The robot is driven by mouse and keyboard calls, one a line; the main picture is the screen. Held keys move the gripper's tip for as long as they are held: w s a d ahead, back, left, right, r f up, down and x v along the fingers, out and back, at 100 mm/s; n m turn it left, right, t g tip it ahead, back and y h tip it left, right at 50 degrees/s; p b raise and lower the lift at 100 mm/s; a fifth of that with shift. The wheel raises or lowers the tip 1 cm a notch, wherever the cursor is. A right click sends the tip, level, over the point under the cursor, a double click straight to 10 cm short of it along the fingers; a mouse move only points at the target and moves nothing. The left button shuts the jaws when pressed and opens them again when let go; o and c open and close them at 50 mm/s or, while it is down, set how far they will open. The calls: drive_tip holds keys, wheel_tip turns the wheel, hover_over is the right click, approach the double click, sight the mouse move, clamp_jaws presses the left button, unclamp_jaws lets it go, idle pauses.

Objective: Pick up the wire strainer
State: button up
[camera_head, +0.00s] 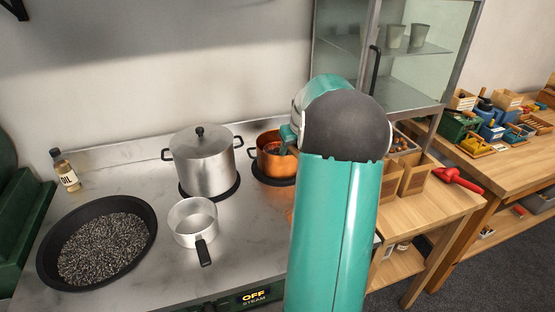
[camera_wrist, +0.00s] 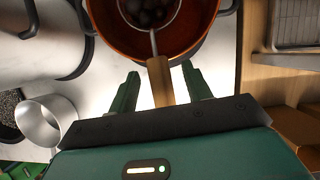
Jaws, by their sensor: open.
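The wire strainer (camera_wrist: 152,42) shows in the wrist view with its bowl inside the copper pot (camera_wrist: 203,22). Dark round chestnuts (camera_wrist: 150,10) lie in the bowl, at the top edge of the picture. Its wooden handle (camera_wrist: 160,82) points back toward my gripper (camera_wrist: 160,82). My gripper is open, with one green finger on each side of the handle and a gap on both sides. In the head view the copper pot (camera_head: 273,166) stands on the right burner, and my arm hides most of the strainer and my gripper.
A lidded steel pot (camera_head: 203,165) stands left of the copper pot. A small saucepan (camera_head: 193,222), a wide black pan (camera_head: 48,255) of dark grains and an oil bottle (camera_head: 66,172) are further left. Wooden boxes (camera_head: 414,178) and a red scoop (camera_head: 457,180) are at right.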

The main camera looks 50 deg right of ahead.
drive_tip(key=shift+c, duration=0.2)
clamp_jaws()
drive_tip(key=shift+r, duration=0.15)
